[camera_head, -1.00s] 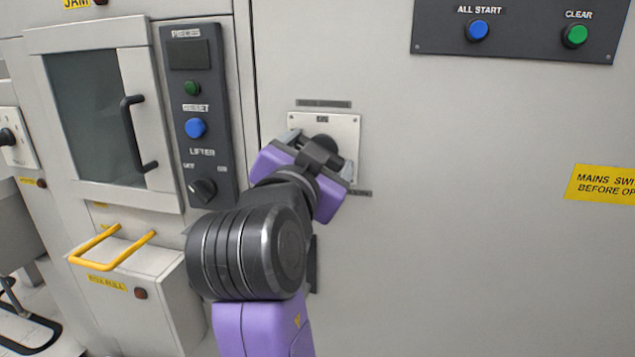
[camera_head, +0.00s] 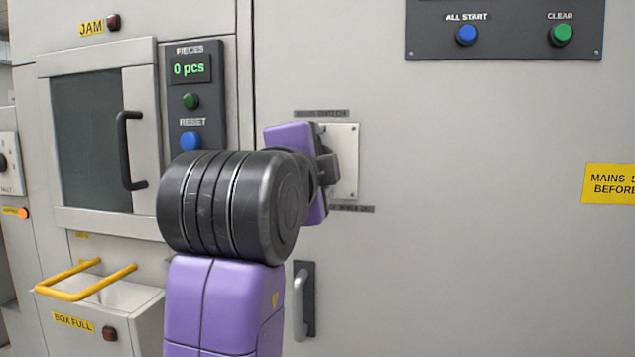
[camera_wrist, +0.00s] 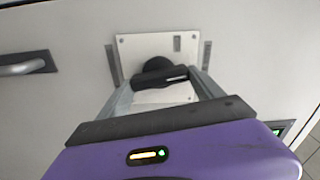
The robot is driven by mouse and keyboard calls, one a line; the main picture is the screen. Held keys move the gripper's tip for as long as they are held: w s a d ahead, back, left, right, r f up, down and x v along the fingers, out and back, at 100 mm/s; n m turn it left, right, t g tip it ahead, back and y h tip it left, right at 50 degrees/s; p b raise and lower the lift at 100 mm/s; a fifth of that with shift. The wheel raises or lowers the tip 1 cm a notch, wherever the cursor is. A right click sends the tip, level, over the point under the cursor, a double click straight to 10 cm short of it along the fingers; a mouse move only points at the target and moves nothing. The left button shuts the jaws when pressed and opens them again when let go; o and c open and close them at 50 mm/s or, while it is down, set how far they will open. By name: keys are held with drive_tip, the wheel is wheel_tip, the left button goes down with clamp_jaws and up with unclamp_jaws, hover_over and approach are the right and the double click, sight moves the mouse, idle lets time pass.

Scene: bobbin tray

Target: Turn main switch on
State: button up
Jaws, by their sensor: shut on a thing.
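The main switch is a black rotary knob (camera_wrist: 157,68) on a pale plate (camera_wrist: 185,43) on the grey cabinet front. In the head view the plate (camera_head: 350,188) is partly hidden behind my gripper (camera_head: 328,165). In the wrist view my gripper (camera_wrist: 162,80) has its two grey fingers on either side of the knob's black handle, shut on it. The knob's position marks are too small or hidden to read.
A metal handle (camera_head: 302,300) is on the cabinet below the switch. A door with a black handle (camera_head: 130,150) and a box with a yellow rail (camera_head: 85,280) are to the left. A dark button panel (camera_head: 510,35) is at the upper right. An orange lamp (camera_head: 22,213) glows at far left.

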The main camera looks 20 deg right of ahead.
drive_tip(key=shift+f+m+b, duration=0.1)
drive_tip(key=shift+m+b, duration=0.55)
drive_tip(key=shift+m, duration=0.35)
drive_tip(key=o, duration=1.4)
drive_tip(key=shift+c, duration=0.2)
drive_tip(key=v, duration=0.7)
drive_tip(key=shift+s+a, duration=0.2)
drive_tip(key=shift+s, duration=0.1)
